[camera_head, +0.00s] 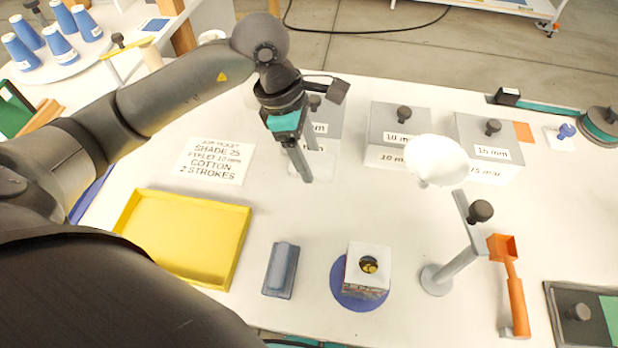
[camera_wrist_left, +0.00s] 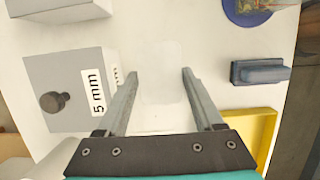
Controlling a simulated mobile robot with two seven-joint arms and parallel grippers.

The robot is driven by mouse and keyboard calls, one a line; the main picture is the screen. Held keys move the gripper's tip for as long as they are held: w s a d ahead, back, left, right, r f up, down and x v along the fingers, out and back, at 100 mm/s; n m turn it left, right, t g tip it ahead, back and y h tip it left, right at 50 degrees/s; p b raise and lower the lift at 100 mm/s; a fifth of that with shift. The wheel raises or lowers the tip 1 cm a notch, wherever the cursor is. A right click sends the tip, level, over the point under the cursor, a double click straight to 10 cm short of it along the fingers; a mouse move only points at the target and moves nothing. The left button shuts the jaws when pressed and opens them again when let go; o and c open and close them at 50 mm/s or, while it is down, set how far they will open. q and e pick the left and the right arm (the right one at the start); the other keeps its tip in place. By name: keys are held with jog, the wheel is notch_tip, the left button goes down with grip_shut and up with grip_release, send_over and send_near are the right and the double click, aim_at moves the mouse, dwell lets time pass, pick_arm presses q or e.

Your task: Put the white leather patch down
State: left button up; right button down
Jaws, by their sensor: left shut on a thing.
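The white leather patch (camera_wrist_left: 160,72) shows as a pale rounded sheet between the two fingers of my left gripper (camera_wrist_left: 160,90) in the left wrist view. In the head view the patch (camera_head: 321,165) is a faint pale shape beside the fingers, in front of the grey 5 mm box. My left gripper (camera_head: 304,178) points down with its fingers spread apart by the patch's width, shut on it. White on white, the gap between patch and table is hard to judge. My right gripper is not in view.
A yellow tray (camera_head: 239,240), a grey-blue block (camera_head: 281,270) and a blue round base (camera_head: 340,297) bearing a white-topped block stand in front. Labelled grey boxes (camera_head: 400,118) line the back. A white disc on a stand (camera_head: 437,160) and an orange scoop (camera_head: 513,290) are right. Mid-table is clear.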

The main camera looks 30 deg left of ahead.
aim_at(313, 189)
pick_arm(q)
jog(key=shift+f+b, duration=0.45)
jog(key=shift+f, duration=3.05)
jog(key=shift+f, duration=0.15)
jog(key=o, duration=1.4)
jog(key=shift+o, duration=0.2)
